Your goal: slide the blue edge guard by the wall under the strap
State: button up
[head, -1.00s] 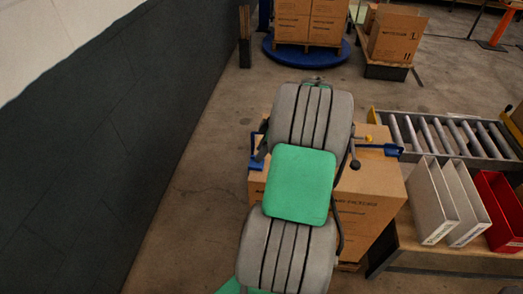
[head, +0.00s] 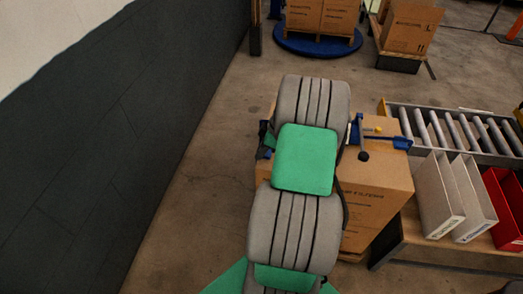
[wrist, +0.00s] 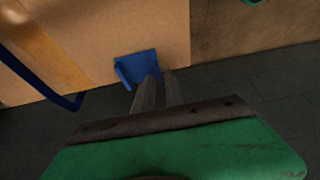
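The blue edge guard by the wall shows in the wrist view (wrist: 139,68) against the tan carton's edge, and partly in the head view (head: 263,153) left of my arm. My gripper (wrist: 160,76) has its two fingers close together, with a narrow gap. Their tips are at the guard's right part, and the left finger overlaps it. I cannot tell whether they clamp it. A dark blue strap (wrist: 62,98) runs left of the guard in the wrist view, apart from it. The carton (head: 372,185) is partly hidden by my arm.
A second blue guard (head: 400,143) sits at the carton's right side. A dark wall (head: 120,130) stands left, with clear floor (head: 190,200) between.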

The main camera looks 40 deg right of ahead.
grip_shut()
jog(key=shift+w+d+b, duration=0.4)
jog(key=shift+w+d, duration=0.55)
jog(key=shift+d, duration=0.25)
jog(key=shift+w+d+b, duration=0.4)
jog(key=shift+w+d, duration=0.5)
jog(key=shift+d, duration=0.3)
jog(key=shift+w+d, duration=0.6)
jog(key=shift+d, duration=0.2)
jog(key=shift+w+d, duration=1.25)
jog(key=shift+d, duration=0.3)
jog(key=shift+w+d+p, duration=0.6)
jog(key=shift+d+p, duration=0.1)
jog(key=shift+d, duration=0.1)
